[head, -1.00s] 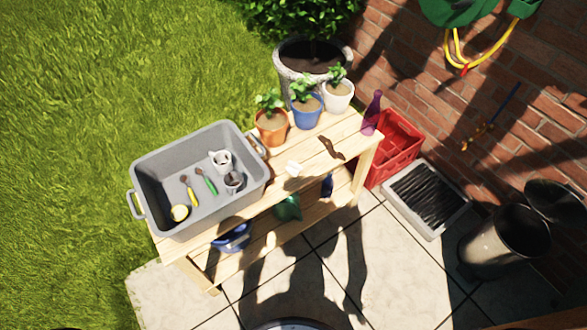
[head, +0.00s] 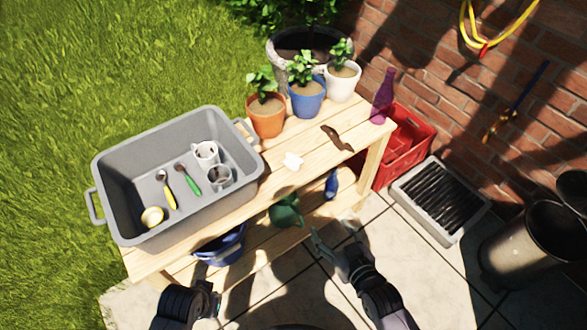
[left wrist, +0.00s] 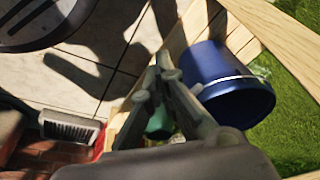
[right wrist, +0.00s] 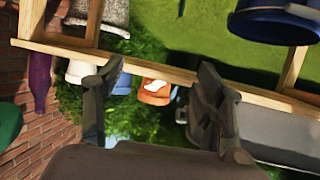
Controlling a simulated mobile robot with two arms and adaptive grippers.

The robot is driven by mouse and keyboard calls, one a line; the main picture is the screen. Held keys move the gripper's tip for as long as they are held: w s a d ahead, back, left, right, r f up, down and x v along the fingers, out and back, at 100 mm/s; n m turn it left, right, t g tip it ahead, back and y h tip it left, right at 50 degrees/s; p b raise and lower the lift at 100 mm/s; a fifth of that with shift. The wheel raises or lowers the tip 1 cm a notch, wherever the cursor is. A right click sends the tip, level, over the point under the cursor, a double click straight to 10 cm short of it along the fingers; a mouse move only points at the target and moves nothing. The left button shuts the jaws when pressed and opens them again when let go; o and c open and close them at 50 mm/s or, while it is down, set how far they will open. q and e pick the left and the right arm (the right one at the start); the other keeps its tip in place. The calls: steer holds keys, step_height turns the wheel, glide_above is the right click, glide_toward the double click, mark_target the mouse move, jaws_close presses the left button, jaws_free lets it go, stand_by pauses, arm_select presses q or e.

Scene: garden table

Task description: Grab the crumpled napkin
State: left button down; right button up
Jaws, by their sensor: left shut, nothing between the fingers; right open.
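The crumpled napkin (head: 292,161) is a small white lump on the wooden table (head: 305,140), between the grey tub and a brown strip. In the right wrist view, a white lump in front of the orange pot looks like the napkin (right wrist: 182,87). My right gripper (head: 333,236) is open and empty, in front of the table and apart from the napkin. Its spread fingers show in the right wrist view (right wrist: 155,80). My left gripper (head: 208,290) is low in front of the table's left part. Its fingers are together and empty in the left wrist view (left wrist: 166,65).
A grey tub (head: 105,165) with cups and small tools fills the table's left side. Potted plants (head: 266,115) line the back, and a purple bottle (head: 382,100) stands at the right end. The lower shelf holds a blue bucket (head: 222,246) and a green item (head: 286,211).

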step_height(320, 180, up, 8)
steer(key=w+a+t+y+b, duration=0.2)
steer(key=a, duration=0.1)
arm_select(q)
steer(key=w+r+b+v, duration=0.1)
steer(key=w+b+v, duration=0.1)
steer(key=v, duration=0.6)
arm_select(e)
glide_toward(297, 167)
steer(key=x, duration=0.3)
steer(key=b+x, duration=0.1)
steer(key=x, duration=0.1)
steer(key=shift+a+r, duration=0.3)
steer(key=shift+w+f, duration=0.1)
steer(key=shift+w, duration=0.1)
steer(key=b+x, duration=0.2)
steer(key=x, duration=0.2)
steer(key=shift+w+d+f, duration=0.1)
steer(key=shift+w+f, duration=0.15)
steer(key=shift+w, duration=0.15)
arm_select(q)
steer(key=w+d+r+t+h, duration=0.1)
steer(key=w+d+t, duration=0.1)
steer(key=w+t, duration=0.3)
steer(key=w, duration=0.2)
steer(key=shift+w+r, duration=0.2)
steer(key=shift+w, duration=0.1)
arm_select(e)
steer(key=c, duration=0.8)
